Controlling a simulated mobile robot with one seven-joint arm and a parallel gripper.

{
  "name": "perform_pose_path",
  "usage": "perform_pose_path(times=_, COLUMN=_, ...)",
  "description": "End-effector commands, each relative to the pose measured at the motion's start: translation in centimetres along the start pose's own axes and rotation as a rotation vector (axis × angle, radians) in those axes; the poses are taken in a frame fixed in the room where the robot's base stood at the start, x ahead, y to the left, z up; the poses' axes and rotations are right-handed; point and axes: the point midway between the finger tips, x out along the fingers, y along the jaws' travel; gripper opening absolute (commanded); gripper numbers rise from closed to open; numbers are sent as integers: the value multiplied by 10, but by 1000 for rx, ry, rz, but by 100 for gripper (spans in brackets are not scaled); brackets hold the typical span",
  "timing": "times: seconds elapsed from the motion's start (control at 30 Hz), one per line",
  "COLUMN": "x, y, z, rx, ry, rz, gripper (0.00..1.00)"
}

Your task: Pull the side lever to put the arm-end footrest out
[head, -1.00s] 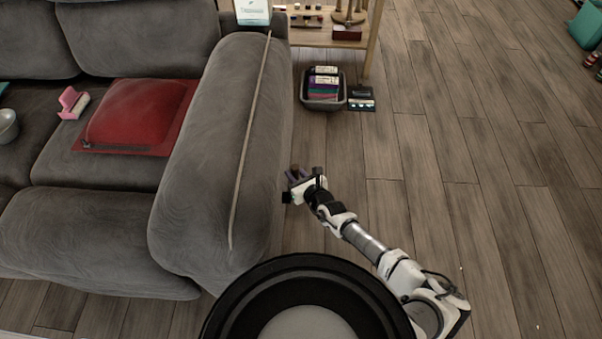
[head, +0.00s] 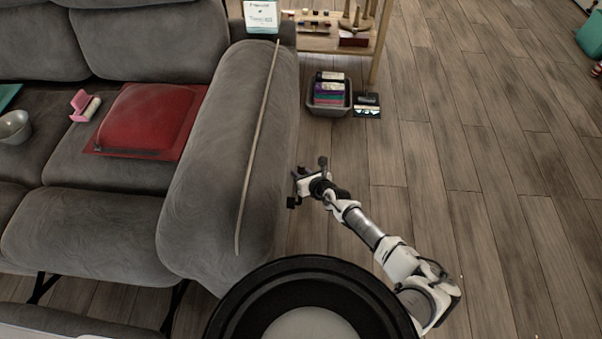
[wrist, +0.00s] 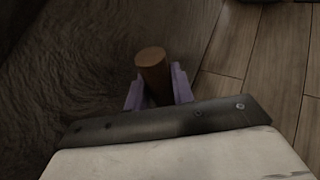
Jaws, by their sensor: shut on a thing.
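The lever's brown cylindrical handle (wrist: 152,66) stands between the purple fingers of my gripper (wrist: 158,92) in the wrist view, beside dark grey upholstery. In the head view my gripper (head: 300,178) is at the outer right side of the sofa's arm (head: 222,150), shut on the lever. The lever itself is hard to make out there. The arm-end footrest (head: 85,232) is a grey padded panel at the sofa's front, left of the arm. It is out, with dark metal struts (head: 172,307) and floor showing below it.
A red cushion (head: 146,117), a pink item (head: 82,104) and a grey bowl (head: 15,127) are on the seat. A basket (head: 329,103) stands on the floor by a wooden shelf (head: 335,43). A pale-edged surface lies at bottom left. The floor at right is open.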

Motion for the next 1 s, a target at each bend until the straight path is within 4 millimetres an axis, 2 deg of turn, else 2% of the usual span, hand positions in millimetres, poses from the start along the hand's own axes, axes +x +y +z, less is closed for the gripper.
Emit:
perform_pose_path(times=0.03, x=0, y=-1, z=1, rx=0, ry=-3, rz=-2, gripper=27)
perform_pose_path(times=0.1, x=0, y=-1, z=1, rx=0, ry=-3, rz=-2, gripper=33)
perform_pose_path(times=0.33, x=-1, y=-2, z=1, rx=0, ry=-2, rz=-3, gripper=33)
perform_pose_path(times=0.47, x=-10, y=-3, z=2, rx=0, ry=-2, rz=-6, gripper=33)
perform_pose_path(times=0.57, x=-23, y=-4, z=3, rx=0, ry=-3, rz=-8, gripper=33)
perform_pose_path(times=1.0, x=-107, y=-6, z=3, rx=-2, ry=-6, rz=-13, gripper=33)
